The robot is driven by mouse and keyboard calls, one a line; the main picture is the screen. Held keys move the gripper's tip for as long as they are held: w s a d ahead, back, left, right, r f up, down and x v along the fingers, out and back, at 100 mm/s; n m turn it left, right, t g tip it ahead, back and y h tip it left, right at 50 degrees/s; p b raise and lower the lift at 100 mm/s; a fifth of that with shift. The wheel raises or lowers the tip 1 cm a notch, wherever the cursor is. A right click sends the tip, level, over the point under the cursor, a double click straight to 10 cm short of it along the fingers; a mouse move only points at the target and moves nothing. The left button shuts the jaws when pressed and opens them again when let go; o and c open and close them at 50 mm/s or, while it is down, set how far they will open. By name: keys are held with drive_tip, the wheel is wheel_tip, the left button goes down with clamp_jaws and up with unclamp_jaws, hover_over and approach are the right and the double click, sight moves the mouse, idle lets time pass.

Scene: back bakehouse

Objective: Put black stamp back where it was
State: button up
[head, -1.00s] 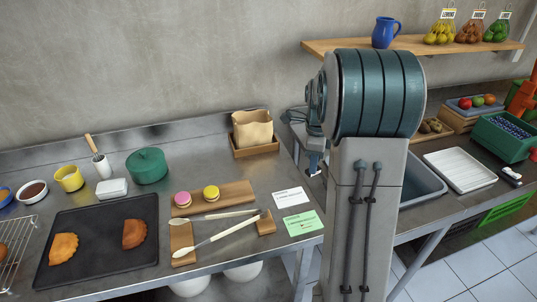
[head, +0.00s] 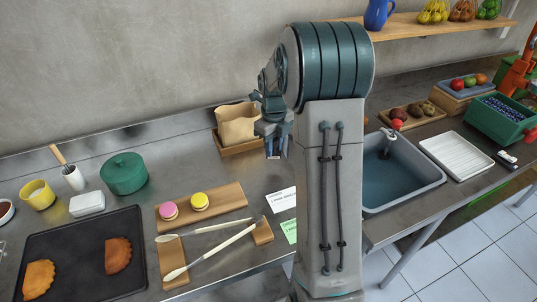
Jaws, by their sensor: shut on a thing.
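My gripper (head: 272,148) hangs over the steel counter, with its fingers pointing down, just in front of the right side of the paper bag. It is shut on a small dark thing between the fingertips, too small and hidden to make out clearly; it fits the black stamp. No other black stamp is plain in view. A white card (head: 282,200) and a green card (head: 290,230) lie on the counter below my gripper, partly hidden by my arm.
The paper bag (head: 237,124) stands in a wooden tray behind my gripper. A wooden board (head: 228,199) holds pink and yellow macarons. A black tray (head: 75,270) holds pastries. A sink (head: 400,180) lies right of my arm.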

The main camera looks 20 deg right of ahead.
drive_tip(key=shift+w+a+f, duration=0.35)
drive_tip(key=shift+a+f, duration=0.1)
drive_tip(key=shift+a, duration=0.15)
drive_tip(key=shift+f+p, duration=0.4)
drive_tip(key=shift+f, duration=1.55)
drive_tip(key=shift+f, duration=0.2)
drive_tip(key=o, duration=0.8)
drive_tip(key=shift+r, duration=0.15)
